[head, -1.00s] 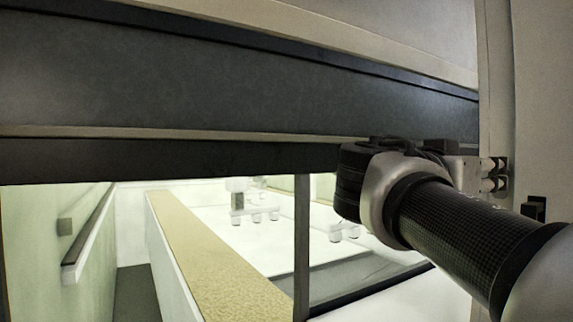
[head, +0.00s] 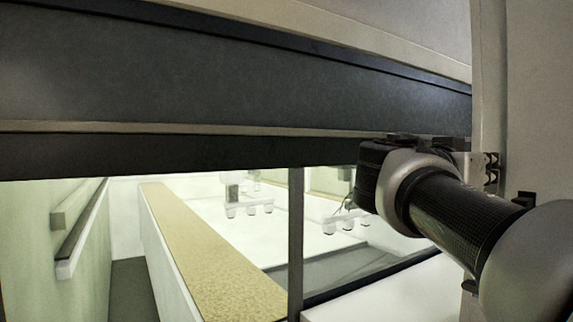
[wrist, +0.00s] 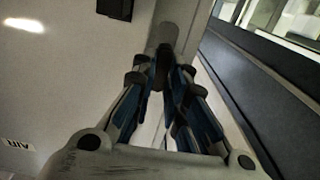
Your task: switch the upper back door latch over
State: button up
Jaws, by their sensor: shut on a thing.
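My gripper (wrist: 166,72) is shut on a small dark latch handle (wrist: 164,52) in the wrist view. Its blue-padded fingers converge on both sides of the handle, which stands at a pale upright post. Most of the handle is covered by the fingers. In the head view my gripper (head: 488,168) reaches right to the pale door post (head: 488,60). The latch cannot be made out clearly there, and which way it is set cannot be told.
A dark horizontal beam (head: 230,80) crosses above the opening. A black block (head: 523,198) sits on the right panel, close to my arm. Inside lie a tan-topped ledge (head: 205,245) and white fittings (head: 245,208). A label (wrist: 17,144) marks the pale panel.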

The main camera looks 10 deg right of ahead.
grip_shut()
jog(key=shift+n, duration=0.4)
jog(key=n, duration=1.1)
jog(key=n+b, duration=0.1)
jog(key=n, duration=0.4)
jog(key=shift+w+a+f+n, duration=0.1)
jog(key=shift+w+f+n, duration=0.15)
jog(key=shift+n, duration=0.45)
jog(key=o, duration=0.6)
grip_release()
